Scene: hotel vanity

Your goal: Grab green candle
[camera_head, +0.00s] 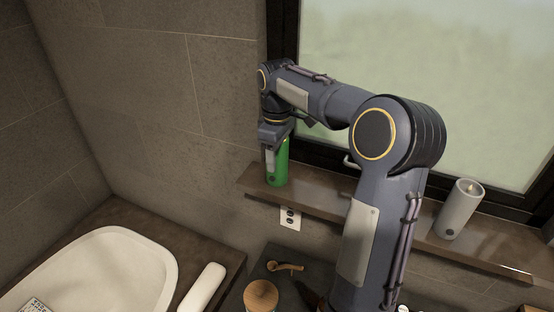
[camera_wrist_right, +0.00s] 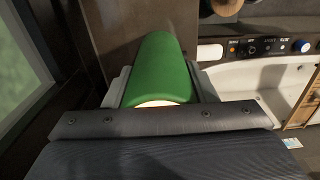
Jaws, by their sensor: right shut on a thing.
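The green candle (camera_head: 279,163) stands upright at the left end of the window ledge in the head view. My right gripper (camera_head: 268,160) comes down on it from above and is shut on it. In the right wrist view the green candle (camera_wrist_right: 162,70) lies between the two fingers of my right gripper (camera_wrist_right: 160,88), with its pale top nearest the palm. In the head view its base is at the ledge; I cannot tell whether it touches. My left gripper is not in view.
The brown ledge (camera_head: 330,204) runs under the window, with a grey candle (camera_head: 459,209) at its right part. Below are a wall socket (camera_head: 290,217), a wooden-lidded jar (camera_head: 261,295) and a white basin (camera_head: 100,268). The window frame is close behind my right arm.

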